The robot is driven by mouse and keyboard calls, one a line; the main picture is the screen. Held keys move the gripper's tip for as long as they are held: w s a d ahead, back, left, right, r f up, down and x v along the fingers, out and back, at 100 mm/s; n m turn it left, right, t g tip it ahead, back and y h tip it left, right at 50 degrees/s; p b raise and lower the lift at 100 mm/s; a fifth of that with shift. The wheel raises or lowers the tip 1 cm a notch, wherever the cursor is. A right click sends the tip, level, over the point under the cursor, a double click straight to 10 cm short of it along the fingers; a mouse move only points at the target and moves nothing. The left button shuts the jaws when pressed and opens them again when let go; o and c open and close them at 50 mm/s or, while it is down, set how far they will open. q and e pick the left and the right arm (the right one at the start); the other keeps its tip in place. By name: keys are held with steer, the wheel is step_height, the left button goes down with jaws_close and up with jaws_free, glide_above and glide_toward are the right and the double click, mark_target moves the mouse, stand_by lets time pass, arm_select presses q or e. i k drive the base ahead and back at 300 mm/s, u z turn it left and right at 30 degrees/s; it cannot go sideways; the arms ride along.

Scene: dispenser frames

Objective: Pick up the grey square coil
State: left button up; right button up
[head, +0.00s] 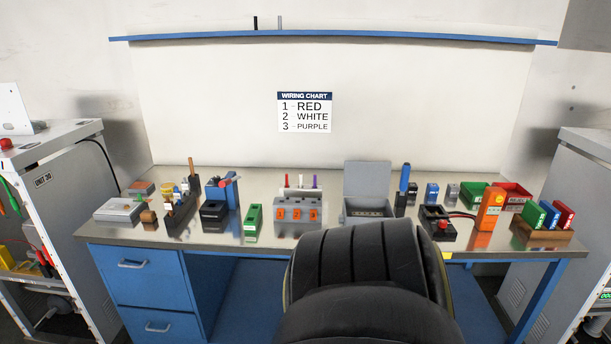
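I cannot make out a grey square coil for certain. A small grey block (452,192) stands at the back right of the bench, just right of a blue block (431,192); it is too small to tell if it is the coil. A low grey-white box (118,210) lies at the bench's left end. Neither of my grippers is in view.
A metal-topped bench (335,239) carries an open grey box (367,183), a grey terminal block (297,212) with orange levers, and an orange meter (489,210). A black chair (362,270) blocks the front middle. Grey cabinets stand left (75,190) and right (575,190).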

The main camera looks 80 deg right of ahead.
mark_target(453, 190)
steer(key=z, duration=0.1)
steer(key=k, duration=0.5)
steer(key=z, duration=3.15)
